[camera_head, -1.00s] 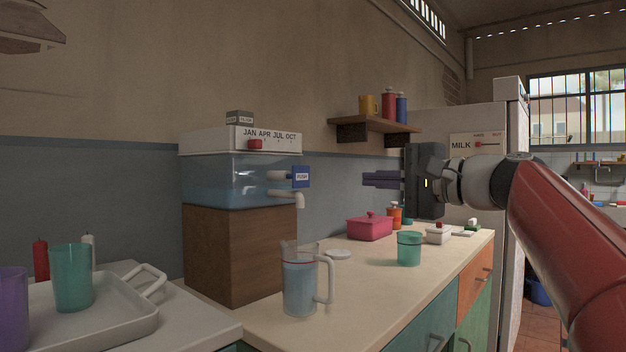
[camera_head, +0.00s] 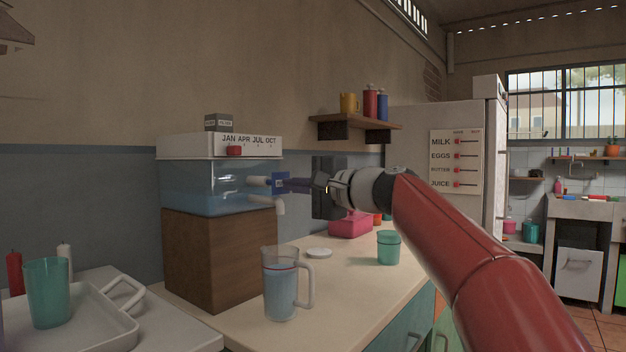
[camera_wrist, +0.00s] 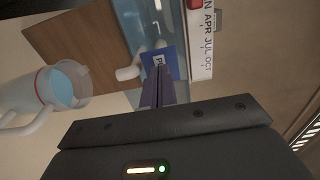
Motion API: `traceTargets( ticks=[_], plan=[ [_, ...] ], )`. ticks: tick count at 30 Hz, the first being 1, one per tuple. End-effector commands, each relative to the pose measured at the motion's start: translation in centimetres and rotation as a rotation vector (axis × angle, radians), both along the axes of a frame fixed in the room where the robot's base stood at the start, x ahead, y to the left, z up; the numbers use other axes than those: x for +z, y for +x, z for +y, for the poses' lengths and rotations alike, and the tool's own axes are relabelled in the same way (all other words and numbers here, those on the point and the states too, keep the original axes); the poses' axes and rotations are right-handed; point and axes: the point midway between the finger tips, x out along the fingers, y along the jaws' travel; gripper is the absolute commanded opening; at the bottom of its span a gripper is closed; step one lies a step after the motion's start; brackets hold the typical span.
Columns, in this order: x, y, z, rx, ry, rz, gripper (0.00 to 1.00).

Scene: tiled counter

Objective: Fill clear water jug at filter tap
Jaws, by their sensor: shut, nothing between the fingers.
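The clear jug (camera_head: 280,290) stands upright on the counter, its white handle to the right. Its water reaches about the red line near the top; the jug also shows in the wrist view (camera_wrist: 50,95). The filter tank (camera_head: 212,188) sits on a wooden block, with a white spout (camera_head: 268,205) and a blue PUSH paddle (camera_head: 278,184). The spout is above the jug's mouth in the picture; I cannot tell exact alignment, and no stream shows. My gripper (camera_head: 290,185) is shut and empty, its fingertips at the paddle, seemingly touching it (camera_wrist: 166,62).
A green cup (camera_head: 388,248), a white lid (camera_head: 318,253) and a pink box (camera_head: 350,226) are on the counter right of the jug. A tray (camera_head: 90,325) with a green cup is at the left. A shelf (camera_head: 355,122) hangs on the wall above my gripper.

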Motion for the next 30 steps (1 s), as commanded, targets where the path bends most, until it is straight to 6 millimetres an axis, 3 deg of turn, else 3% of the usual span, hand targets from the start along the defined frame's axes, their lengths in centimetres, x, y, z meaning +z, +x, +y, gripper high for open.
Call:
traceTargets(
  ticks=[30],
  plan=[
    [-0.2, 1.3, 2.2, 0.008, 0.003, 0.004, 0.0]
  ],
)
